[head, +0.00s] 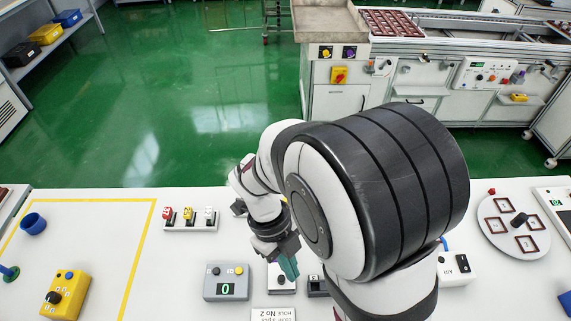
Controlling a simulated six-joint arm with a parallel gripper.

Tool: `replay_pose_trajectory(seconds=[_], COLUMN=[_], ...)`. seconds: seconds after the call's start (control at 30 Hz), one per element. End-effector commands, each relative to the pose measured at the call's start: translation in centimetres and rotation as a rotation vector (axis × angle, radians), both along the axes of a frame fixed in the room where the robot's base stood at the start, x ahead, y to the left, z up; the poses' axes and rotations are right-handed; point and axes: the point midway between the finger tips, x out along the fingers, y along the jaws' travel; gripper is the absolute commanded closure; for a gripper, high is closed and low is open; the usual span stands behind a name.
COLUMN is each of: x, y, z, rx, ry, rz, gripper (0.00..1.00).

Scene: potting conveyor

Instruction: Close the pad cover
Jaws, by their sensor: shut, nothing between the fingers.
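My gripper (289,268) shows near the front middle of the white table, pointing down, with teal fingers shut and empty. It is over or just in front of a small white box (274,285) with a dark spot on its front part; I cannot tell whether they touch. A small dark-topped unit (317,287) stands just right of it, partly hidden by my arm. I cannot make out for sure which of these carries the pad cover, or how far open it is.
A grey counter box (226,283) reading 0 stands left of my gripper. A switch strip (190,218) is behind it. A yellow control box (66,293) and a blue cup (33,223) are far left. A round plate (494,235) is right.

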Motion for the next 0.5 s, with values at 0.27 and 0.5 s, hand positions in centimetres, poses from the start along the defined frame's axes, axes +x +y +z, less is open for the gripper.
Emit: replay_pose_trajectory(seconds=[0.27, 0.5], x=[-1.6, -1.0], y=[-1.5, -1.0], z=[-5.5, -8.4], rx=[0.000, 0.003], ry=[0.007, -0.001], rz=[0.001, 0.002], gripper=[1.00, 1.00])
